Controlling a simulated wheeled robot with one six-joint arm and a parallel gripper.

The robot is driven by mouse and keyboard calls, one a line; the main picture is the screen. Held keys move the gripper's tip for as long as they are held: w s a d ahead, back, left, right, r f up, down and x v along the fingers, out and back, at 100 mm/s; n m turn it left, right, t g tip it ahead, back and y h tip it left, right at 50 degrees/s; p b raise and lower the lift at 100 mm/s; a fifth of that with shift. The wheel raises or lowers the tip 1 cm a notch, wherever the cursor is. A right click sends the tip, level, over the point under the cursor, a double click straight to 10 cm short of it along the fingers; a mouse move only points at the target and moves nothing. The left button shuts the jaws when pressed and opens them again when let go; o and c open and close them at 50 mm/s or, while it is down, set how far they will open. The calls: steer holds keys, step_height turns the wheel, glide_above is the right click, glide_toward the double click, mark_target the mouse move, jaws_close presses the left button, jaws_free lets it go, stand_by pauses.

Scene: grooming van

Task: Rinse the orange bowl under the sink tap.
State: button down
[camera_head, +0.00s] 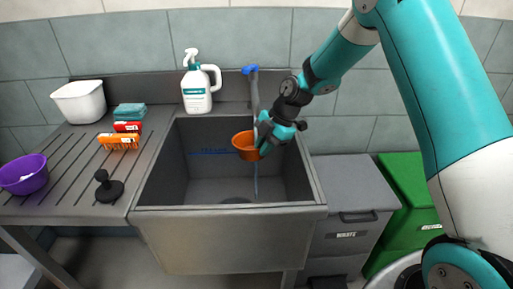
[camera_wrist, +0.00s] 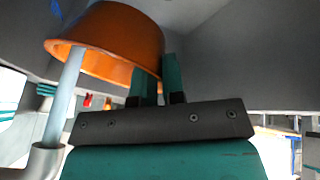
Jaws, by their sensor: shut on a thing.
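The orange bowl (camera_head: 245,147) is held inside the sink (camera_head: 228,212), below the rim level of the back wall, in the head view. My gripper (camera_head: 262,142) is shut on the bowl's right side. In the wrist view my gripper's fingers (camera_wrist: 158,82) pinch the rim of the orange bowl (camera_wrist: 112,40), which looks tilted. The tap (camera_head: 254,95) with a blue top stands behind the sink. A stream of water (camera_head: 256,180) runs down into the basin by the bowl; the wrist view shows the stream (camera_wrist: 66,92) meeting the bowl's edge. How much enters the bowl is unclear.
On the left drainboard are a purple bowl (camera_head: 24,174), a black plunger-like item (camera_head: 108,187), orange and red boxes (camera_head: 119,141), teal cloths (camera_head: 130,111) and a white tub (camera_head: 80,102). A waste bin (camera_head: 345,200) is right.

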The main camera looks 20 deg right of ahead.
steer(key=shift+s+a+b, duration=1.2)
steer(key=shift+s+a, duration=0.45)
steer(key=shift+s, duration=3.35)
step_height(320, 180, up, 11)
steer(key=p, duration=0.7)
steer(key=shift+f, duration=0.15)
